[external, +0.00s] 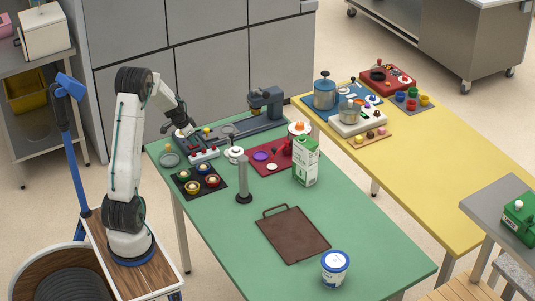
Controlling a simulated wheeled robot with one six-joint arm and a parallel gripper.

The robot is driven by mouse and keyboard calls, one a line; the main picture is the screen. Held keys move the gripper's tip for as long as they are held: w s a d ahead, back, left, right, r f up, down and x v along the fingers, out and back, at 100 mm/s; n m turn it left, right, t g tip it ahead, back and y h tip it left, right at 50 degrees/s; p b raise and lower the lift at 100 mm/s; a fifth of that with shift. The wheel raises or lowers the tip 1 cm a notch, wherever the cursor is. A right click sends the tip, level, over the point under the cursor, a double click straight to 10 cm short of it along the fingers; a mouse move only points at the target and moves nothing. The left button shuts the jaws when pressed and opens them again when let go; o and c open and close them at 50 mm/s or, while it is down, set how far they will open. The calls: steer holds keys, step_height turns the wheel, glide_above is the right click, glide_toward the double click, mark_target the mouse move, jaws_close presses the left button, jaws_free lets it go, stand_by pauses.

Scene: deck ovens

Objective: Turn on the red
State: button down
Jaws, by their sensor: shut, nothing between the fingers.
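Several red things are in view, and I cannot tell which one the task names. A small panel with red knobs or buttons (203,153) is at the far left of the green table. A red board (262,168) with a purple ring and a red-handled part lies to its right. A red unit with a dark round top (388,79) stands at the back of the yellow table. My gripper (183,133) is shut and empty, just above and to the left of the small panel. Its fingertips are too small to tell whether they touch anything.
A dark mat with small bowls (198,181), a grey post (243,180), a green-white carton (306,161), a brown tray (293,235) and a white-blue tub (335,268) stand on the green table (210,235). Its front left is clear. A grey machine (265,100) stands behind.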

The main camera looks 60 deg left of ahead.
steer(key=shift+s+f, duration=0.1)
steer(key=shift+s, duration=0.5)
steer(key=v, duration=1.4)
steer(key=shift+w+r, duration=0.2)
steer(key=shift+w, duration=0.6)
steer(key=shift+f, duration=0.1)
